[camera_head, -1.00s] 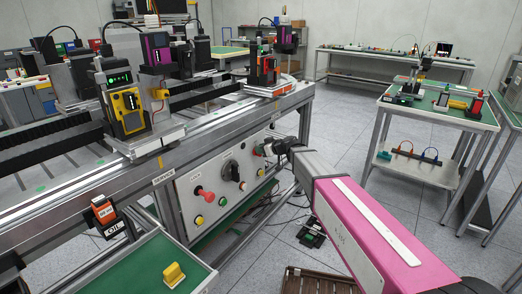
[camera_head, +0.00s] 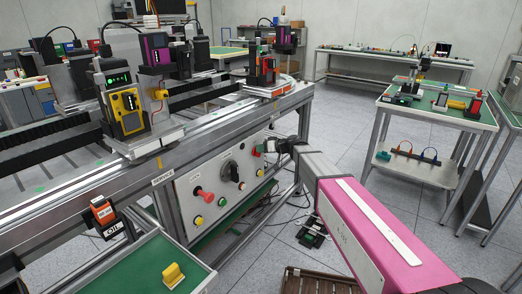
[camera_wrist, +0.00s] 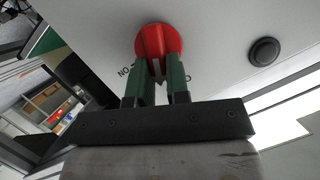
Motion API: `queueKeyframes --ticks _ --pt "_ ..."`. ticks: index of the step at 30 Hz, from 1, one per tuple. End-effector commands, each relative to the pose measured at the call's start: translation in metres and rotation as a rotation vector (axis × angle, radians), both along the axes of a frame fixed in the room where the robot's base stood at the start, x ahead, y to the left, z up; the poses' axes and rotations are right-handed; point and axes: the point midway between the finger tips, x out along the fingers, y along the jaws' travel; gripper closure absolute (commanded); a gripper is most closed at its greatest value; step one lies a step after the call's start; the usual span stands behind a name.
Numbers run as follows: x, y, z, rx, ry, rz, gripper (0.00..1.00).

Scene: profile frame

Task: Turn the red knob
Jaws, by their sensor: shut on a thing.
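The red knob (camera_wrist: 153,38) is round and sits on a pale panel in the wrist view, with dark lettering beside it. My gripper (camera_wrist: 160,72) reaches it with two green fingers, one on each side of its raised grip, and is shut on it. In the head view my gripper (camera_head: 264,148) is at the right end of the control panel (camera_head: 213,212). The knob it holds is hard to make out there, largely hidden by the gripper and wrist.
A red mushroom button (camera_head: 204,194) and a black rotary switch (camera_head: 231,172) are on the panel left of my gripper. A round black fitting (camera_wrist: 264,51) is right of the knob in the wrist view. Open floor lies right of the bench.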

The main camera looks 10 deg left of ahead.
Motion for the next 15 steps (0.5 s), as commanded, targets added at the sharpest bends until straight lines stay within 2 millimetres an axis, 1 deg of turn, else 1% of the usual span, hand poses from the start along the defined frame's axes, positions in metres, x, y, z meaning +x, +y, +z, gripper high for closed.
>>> queueKeyframes --ticks 1,15 --pt "0.003 0.0015 -0.0023 0.016 0.041 0.002 1.0" --pt "0.0095 -0.001 -0.0086 0.187 0.455 0.002 1.0"
